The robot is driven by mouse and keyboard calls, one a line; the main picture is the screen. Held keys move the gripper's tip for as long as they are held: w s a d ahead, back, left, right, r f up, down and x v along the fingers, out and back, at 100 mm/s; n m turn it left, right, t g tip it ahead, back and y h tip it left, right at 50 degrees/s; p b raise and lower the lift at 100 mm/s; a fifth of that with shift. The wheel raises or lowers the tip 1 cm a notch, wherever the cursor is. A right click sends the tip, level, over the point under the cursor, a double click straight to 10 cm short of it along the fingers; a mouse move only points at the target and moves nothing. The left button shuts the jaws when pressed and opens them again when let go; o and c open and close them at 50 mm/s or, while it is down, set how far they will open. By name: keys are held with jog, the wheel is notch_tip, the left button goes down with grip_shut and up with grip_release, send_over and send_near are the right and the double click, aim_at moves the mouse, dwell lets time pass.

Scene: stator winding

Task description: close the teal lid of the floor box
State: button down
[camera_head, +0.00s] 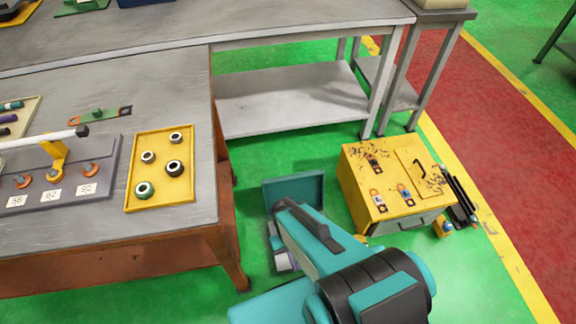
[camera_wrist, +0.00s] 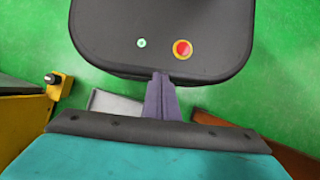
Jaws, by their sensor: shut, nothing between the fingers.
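The teal lid (camera_head: 294,187) shows in the camera_head view as a rimmed panel standing raised, behind my arm. The floor box below it is mostly hidden by my arm; a small grey part (camera_head: 285,263) shows at the arm's left, and I cannot tell whether it is box or gripper. In the wrist view my gripper (camera_wrist: 162,84) is shut, its purple-grey fingers together with nothing between them. A grey flat piece (camera_wrist: 114,103) lies left of the fingers, perhaps part of the box. Contact with the lid cannot be seen.
A yellow cabinet (camera_head: 376,217) stands right of the lid. A workbench (camera_head: 175,232) with brown sides stands left, holding a yellow tray (camera_head: 187,198). A grey table with a low shelf (camera_head: 290,97) stands behind.

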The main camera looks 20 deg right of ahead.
jog(key=shift+w+a, duration=0.15)
jog(key=m+t+b, duration=0.2)
jog(key=t+b, duration=0.3)
jog(key=b, duration=1.4)
send_over(286, 178)
jog(key=s+a, duration=0.1)
jog(key=s, duration=0.2)
notch_tip(286, 178, down, 2)
jog(key=w+d+r+t+b, duration=0.1)
jog(key=w+d+r+b, duration=0.3)
jog(key=w, duration=0.4)
jog(key=shift+w+d+r+b, duration=0.3)
jog(key=shift+d+r, duration=0.25)
jog(key=shift+d, duration=0.3)
jog(key=shift+f, duration=0.15)
